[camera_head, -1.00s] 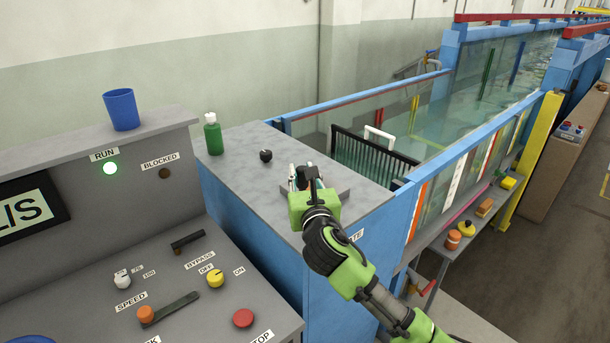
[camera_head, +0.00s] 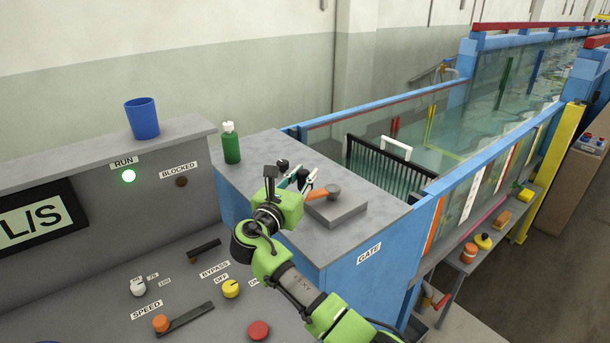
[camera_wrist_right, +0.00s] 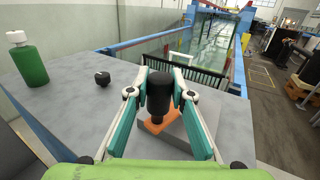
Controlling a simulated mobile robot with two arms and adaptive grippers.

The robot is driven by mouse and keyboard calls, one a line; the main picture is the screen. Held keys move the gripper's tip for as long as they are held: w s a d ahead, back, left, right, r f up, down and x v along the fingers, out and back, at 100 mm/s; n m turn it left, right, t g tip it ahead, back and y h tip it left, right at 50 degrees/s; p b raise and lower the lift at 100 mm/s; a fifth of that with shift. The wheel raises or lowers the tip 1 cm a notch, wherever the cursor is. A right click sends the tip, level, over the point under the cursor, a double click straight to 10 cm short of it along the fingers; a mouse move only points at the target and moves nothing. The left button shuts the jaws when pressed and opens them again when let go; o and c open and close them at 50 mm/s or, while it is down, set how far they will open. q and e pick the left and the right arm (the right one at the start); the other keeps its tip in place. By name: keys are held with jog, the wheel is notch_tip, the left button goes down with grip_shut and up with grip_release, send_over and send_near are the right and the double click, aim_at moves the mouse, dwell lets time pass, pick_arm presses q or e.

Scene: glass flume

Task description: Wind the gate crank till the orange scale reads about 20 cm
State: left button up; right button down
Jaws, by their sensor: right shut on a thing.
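The gate crank has an orange arm (camera_head: 317,193) on a grey block (camera_head: 337,212), on the cabinet top marked GATE. The arm points left from its hub, toward my right gripper (camera_head: 299,179). In the right wrist view, the crank's black upright handle (camera_wrist_right: 159,94) stands between the two fingers of my right gripper (camera_wrist_right: 159,85), which is shut on it. The orange arm (camera_wrist_right: 160,126) shows below the handle. An orange strip (camera_head: 434,225), apparently the scale, is on the flume's near side; its marks are too small to read. My left gripper is out of view.
A loose-looking black knob (camera_head: 282,165) and a green bottle (camera_head: 231,146) stand on the cabinet top left of the crank. A black grating (camera_head: 385,165) stands in the water behind.

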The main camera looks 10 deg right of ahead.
jog(key=shift+w+a, duration=0.1)
jog(key=shift+w, duration=0.2)
jog(key=shift+r, duration=0.1)
jog(key=c, duration=1.8)
grip_release()
jog(key=shift+w+a, duration=0.1)
jog(key=shift+w, duration=0.05)
jog(key=shift+s+a, duration=0.1)
jog(key=shift+s, duration=0.15)
jog(key=v, duration=1.1)
jog(key=shift+s+a, duration=0.2)
jog(key=shift+a, duration=0.05)
